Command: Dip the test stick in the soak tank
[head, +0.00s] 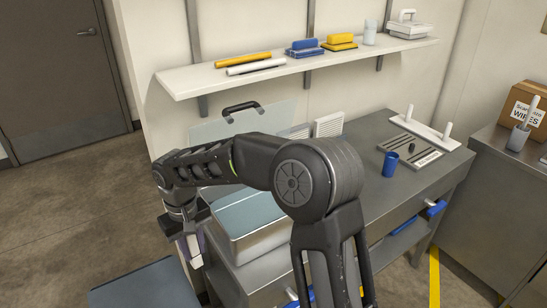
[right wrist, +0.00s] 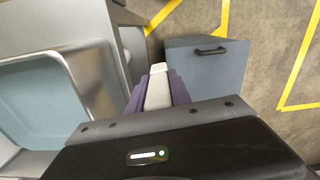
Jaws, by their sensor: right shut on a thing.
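The soak tank (head: 262,245) is an open metal basin of pale blue-green liquid at the left end of the steel bench. It also shows at the left of the right wrist view (right wrist: 75,65). A clear panel with a black handle (head: 240,107) stands up behind it. My right gripper (head: 191,250) points down just left of the tank, outside its rim. My left gripper is not in view.
A blue cup (head: 390,164) and a slatted tray with white posts (head: 410,150) stand on the bench to the right. A grey-blue box top (head: 145,287) is at the lower left. A wall shelf (head: 300,66) runs above the bench. Open floor lies left.

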